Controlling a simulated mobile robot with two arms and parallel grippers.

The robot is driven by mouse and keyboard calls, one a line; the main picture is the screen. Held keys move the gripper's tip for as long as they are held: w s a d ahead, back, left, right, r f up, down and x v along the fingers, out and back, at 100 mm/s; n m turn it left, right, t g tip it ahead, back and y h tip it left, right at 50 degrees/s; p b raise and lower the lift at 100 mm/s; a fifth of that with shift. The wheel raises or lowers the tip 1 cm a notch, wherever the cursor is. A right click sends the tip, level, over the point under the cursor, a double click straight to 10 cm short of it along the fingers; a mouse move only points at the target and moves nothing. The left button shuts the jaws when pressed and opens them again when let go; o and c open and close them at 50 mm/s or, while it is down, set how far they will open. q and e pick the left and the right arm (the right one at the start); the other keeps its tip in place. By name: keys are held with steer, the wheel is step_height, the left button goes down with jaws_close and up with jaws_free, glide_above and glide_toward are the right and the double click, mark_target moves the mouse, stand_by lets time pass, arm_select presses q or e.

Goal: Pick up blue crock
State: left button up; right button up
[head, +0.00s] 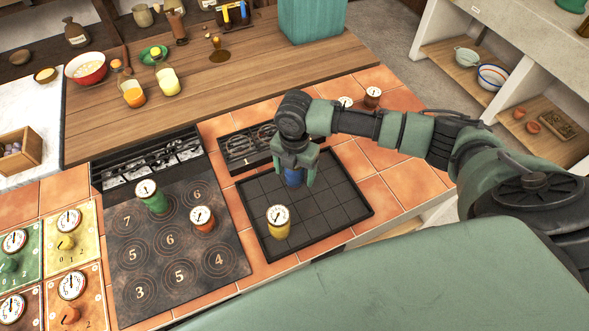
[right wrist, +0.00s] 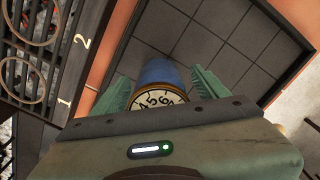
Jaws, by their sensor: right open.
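The blue crock (head: 293,177) stands on the dark gridded tray (head: 345,205) near its back edge, partly hidden by my right gripper in the head view. My right gripper (head: 297,176) is over it, pointing down, with its jaws open. In the right wrist view the blue crock (right wrist: 160,75) shows between the two green fingers (right wrist: 163,88), with a numbered dial on its lid. A gap shows on the right side between crock and finger. I cannot tell whether the left finger touches it. My left gripper is not in view.
A yellow crock (head: 279,222) stands on the same tray at front left. A green crock (head: 152,197) and an orange crock (head: 202,219) stand on the numbered plate (head: 125,268) to the left. Two small pots (head: 372,97) stand behind the tray. Much of the tray is bare.

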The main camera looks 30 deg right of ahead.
jaws_close()
steer(key=shift+r, duration=0.2)
